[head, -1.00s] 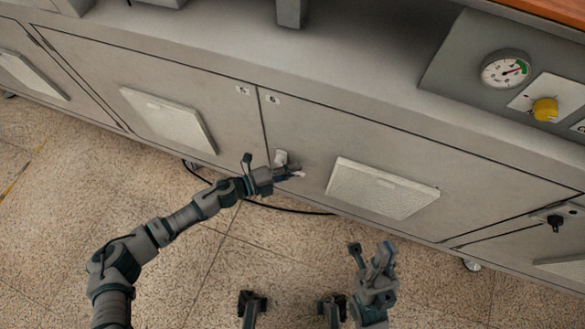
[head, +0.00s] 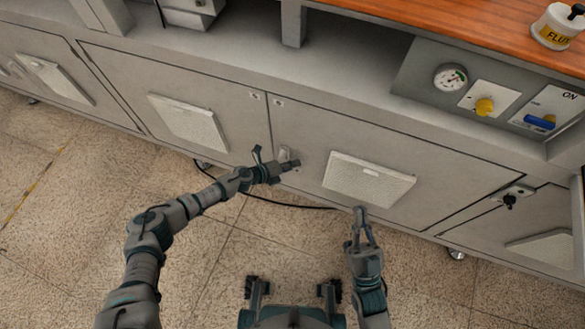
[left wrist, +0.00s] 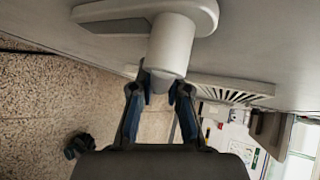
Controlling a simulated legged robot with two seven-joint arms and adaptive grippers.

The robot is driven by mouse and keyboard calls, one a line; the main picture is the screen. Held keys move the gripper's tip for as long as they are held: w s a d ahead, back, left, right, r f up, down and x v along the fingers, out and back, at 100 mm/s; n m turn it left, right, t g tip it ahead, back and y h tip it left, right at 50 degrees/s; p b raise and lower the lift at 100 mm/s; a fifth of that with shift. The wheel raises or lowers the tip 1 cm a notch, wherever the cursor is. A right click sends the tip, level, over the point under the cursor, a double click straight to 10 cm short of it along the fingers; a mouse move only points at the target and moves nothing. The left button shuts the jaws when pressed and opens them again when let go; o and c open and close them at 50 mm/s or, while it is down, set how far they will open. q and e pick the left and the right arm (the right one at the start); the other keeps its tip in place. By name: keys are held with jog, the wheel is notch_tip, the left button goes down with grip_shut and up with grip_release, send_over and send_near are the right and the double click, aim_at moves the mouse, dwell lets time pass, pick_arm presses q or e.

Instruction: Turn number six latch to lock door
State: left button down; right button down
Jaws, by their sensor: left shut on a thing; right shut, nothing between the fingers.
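The latch (head: 285,153) is a small pale grey fitting near the left edge of the number six door (head: 305,130), by the seam. In the left wrist view the latch (left wrist: 172,45) shows a round grey post on a rounded plate, with a flat arm pointing left. My left gripper (head: 290,164) is at the latch; in the left wrist view its fingertips (left wrist: 160,88) are shut on the end of the post. They partly hide the latch in the head view. My right gripper (head: 361,225) is shut and empty, in front of the cabinet, below the right vent panel.
Pale vent panels (head: 368,181) sit on the cabinet doors. A dark latch (head: 510,199) is on the door at far right. A gauge (head: 450,77) and yellow knob (head: 484,106) are above. A black cable (head: 285,204) lies on the open tiled floor.

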pick_arm(q)
jog(key=f+m+y+p, duration=0.1)
jog(key=p, duration=0.2)
jog(key=shift+a+y, duration=0.15)
jog(key=shift+y, duration=0.15)
jog(key=shift+s+f, duration=0.1)
jog(key=shift+f, duration=0.05)
pick_arm(e)
notch_tip(320, 180, down, 8)
jog(key=w+g+h, duration=0.1)
jog(key=w+g, duration=0.1)
jog(key=g, duration=0.5)
jog(key=shift+w+n, duration=0.2)
jog(key=shift+n, duration=0.1)
jog(key=shift+d+f, duration=0.1)
jog(key=shift+f, duration=0.05)
pick_arm(q)
jog(key=c, duration=1.4)
grip_release()
jog(key=shift+c, duration=0.2)
jog(key=o, duration=0.3)
pick_arm(e)
jog(key=shift+w, duration=0.15)
